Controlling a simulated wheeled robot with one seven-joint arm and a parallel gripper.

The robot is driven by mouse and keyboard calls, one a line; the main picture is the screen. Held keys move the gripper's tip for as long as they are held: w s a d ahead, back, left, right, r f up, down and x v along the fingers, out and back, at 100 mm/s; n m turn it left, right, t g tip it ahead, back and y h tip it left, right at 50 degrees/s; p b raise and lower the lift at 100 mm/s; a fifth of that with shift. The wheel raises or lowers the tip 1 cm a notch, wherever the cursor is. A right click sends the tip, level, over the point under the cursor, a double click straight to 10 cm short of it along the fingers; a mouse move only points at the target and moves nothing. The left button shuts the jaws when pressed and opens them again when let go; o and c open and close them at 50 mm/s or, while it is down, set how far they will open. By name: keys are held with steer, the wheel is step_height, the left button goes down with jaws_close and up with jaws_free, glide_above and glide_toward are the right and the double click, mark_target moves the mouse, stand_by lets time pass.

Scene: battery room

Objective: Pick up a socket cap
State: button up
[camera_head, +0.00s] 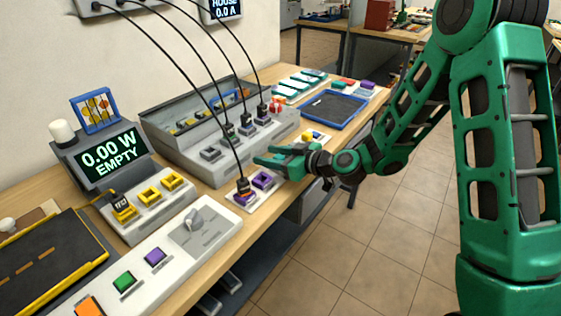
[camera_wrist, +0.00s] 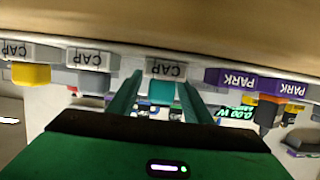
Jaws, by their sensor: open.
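My gripper (camera_head: 266,155) is open, low over the bench front edge, its fingers pointing at the grey console. In the wrist view, which is upside down, its two green fingers (camera_wrist: 160,84) stand apart with a block labelled CAP (camera_wrist: 165,68) between their tips. A small teal cap (camera_wrist: 161,92) shows on that block, between the fingers; I cannot tell whether they touch it. Two more CAP blocks are to its left, one with a yellow cap (camera_wrist: 31,74), one with a grey cap (camera_wrist: 95,82). In the head view the gripper hides the teal cap.
Cables hang over the console (camera_head: 205,165). A blue tray (camera_head: 333,110) is farther back. The floor (camera_head: 385,230) to the right is clear.

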steer(key=shift+w+a, duration=0.1)
steer(key=shift+a, duration=0.1)
steer(key=c, duration=1.1)
